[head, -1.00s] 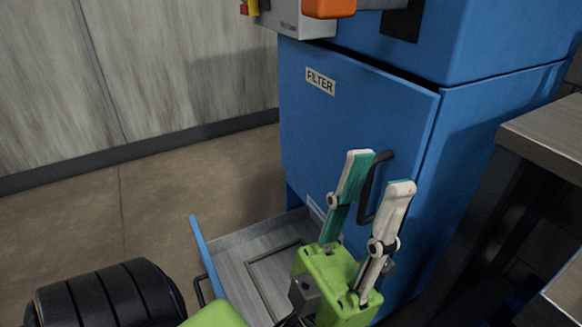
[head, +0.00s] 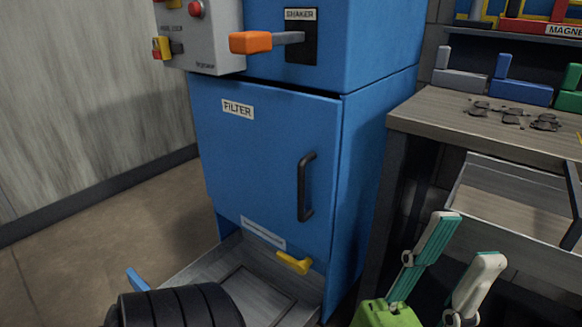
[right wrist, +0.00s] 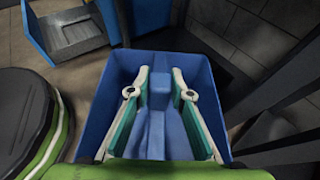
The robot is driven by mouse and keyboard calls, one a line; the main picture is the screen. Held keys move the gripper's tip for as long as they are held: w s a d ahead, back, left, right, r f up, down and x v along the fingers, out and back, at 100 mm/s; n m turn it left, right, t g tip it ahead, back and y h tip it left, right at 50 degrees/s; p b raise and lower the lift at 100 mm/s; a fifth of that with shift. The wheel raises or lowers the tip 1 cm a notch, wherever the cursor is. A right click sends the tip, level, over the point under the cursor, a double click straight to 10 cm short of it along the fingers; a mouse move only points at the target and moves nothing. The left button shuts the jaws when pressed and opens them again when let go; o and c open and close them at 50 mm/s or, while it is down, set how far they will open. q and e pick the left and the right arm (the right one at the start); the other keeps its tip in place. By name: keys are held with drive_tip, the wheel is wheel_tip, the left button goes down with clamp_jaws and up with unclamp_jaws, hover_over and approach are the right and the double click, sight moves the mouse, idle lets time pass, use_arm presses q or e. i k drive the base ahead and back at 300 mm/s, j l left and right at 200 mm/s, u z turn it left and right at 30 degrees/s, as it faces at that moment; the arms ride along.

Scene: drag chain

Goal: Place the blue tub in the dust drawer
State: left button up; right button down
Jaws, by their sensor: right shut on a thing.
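The dust drawer (head: 268,292) stands pulled out at the foot of the blue cabinet, with a bare grey floor; its near left part is hidden. What looks like the same drawer shows in the right wrist view (right wrist: 80,42). The blue tub (right wrist: 212,82) fills the middle of the right wrist view. My right gripper (right wrist: 160,80) reaches into it, its two fingers shut on a raised blue part inside. The head view does not show the tub. My left gripper (head: 469,238) is open and empty at the lower right, its fingers pointing up.
The filter door (head: 260,170) with its black handle (head: 306,188) is shut above the drawer. A yellow lever (head: 294,263) sticks out below it. An orange-ended shaker lever (head: 250,42) juts out higher. A workbench (head: 425,110) stands at the right. Floor is clear at the left.

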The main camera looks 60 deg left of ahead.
sight(246, 304)
drive_tip(key=k+j+z, duration=0.1)
drive_tip(key=z, duration=0.3)
drive_tip(key=k+z, duration=0.5)
drive_tip(key=z, duration=0.3)
drive_tip(key=u, duration=0.4)
drive_tip(key=k+j+u, duration=0.1)
drive_tip(key=u, duration=0.35)
drive_tip(key=k+u, duration=0.1)
drive_tip(key=u, duration=0.3)
drive_tip(key=j+u, duration=0.15)
drive_tip(key=u, duration=0.3)
